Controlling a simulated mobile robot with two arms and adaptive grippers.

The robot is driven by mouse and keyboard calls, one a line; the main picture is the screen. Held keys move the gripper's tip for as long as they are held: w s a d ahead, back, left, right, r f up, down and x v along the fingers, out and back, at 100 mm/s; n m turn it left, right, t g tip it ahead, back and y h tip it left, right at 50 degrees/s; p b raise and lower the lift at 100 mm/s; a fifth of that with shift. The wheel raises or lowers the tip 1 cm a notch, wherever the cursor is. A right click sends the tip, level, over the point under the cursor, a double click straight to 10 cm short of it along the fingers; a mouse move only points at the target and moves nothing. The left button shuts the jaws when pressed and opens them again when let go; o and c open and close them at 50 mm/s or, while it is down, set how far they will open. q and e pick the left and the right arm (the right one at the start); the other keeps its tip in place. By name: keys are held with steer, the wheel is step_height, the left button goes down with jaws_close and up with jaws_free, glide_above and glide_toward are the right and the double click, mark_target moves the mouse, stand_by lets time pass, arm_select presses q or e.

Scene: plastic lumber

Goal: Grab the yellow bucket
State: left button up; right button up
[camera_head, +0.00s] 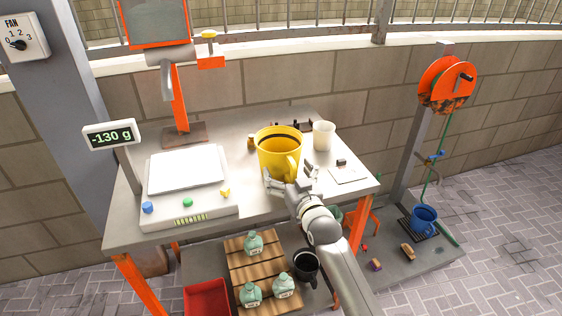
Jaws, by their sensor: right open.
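The yellow bucket (279,142) stands upright on the grey metal table, right of the scale. It has a dark band inside its rim and a yellow handle on its right front side. My right gripper (288,182) reaches up from the lower right and is at the bucket's lower front, close to the handle. Its fingers are apart, one on each side below the handle. I cannot tell whether they touch the bucket. My left gripper is not in view.
A scale (187,171) reading -130 g is on the left of the table (225,130). A white cup (323,135) stands right of the bucket. Below are bottles on a wooden pallet (262,272), a red bin (207,298) and a black bucket (306,266). A blue bucket (425,219) is at right.

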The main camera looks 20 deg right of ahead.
jaws_close()
stand_by(0.4)
steer(key=shift+r, duration=0.1)
